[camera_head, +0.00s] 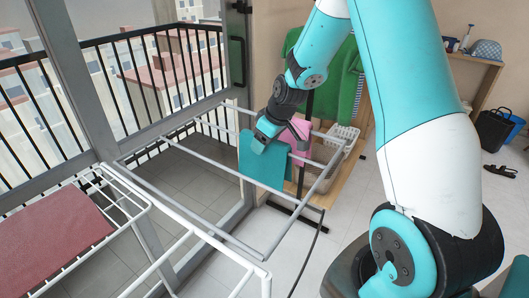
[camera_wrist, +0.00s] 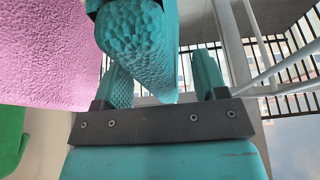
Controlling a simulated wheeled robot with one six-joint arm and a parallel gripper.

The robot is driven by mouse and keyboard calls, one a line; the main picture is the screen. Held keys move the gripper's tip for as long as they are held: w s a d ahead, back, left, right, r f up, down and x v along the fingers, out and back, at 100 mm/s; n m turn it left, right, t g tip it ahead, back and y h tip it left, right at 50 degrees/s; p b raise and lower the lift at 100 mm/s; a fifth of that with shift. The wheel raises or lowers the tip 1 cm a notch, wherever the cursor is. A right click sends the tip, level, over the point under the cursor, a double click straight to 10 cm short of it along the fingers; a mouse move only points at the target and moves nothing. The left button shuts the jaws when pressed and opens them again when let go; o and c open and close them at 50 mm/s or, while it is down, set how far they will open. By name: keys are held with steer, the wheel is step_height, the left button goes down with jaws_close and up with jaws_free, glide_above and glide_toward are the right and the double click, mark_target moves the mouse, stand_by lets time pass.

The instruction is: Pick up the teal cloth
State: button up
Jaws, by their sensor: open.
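The teal cloth (camera_head: 264,168) hangs over a rail of the grey drying rack, beside a pink cloth (camera_head: 304,130). My gripper (camera_head: 262,143) is at the upper edge of the teal cloth and hides part of it in the head view. In the wrist view my gripper (camera_wrist: 165,78) has its two textured teal fingers apart. The folded edge of the teal cloth (camera_wrist: 142,45) shows between the fingers, closer to the left one and overlapping it. Whether cloth and finger touch cannot be told.
The grey drying rack (camera_head: 205,208) spans the middle. A white rack (camera_head: 185,235) with a dark red cloth (camera_head: 50,235) stands at the left. A green garment (camera_head: 345,85) hangs behind. A white basket (camera_head: 341,136) is behind the rack. Open floor (camera_head: 335,225) lies right.

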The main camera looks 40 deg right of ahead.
steer(key=shift+w+f, duration=0.15)
steer(key=shift+f, duration=0.25)
steer(key=shift+f, duration=0.25)
stand_by(0.4)
steer(key=c, duration=1.1)
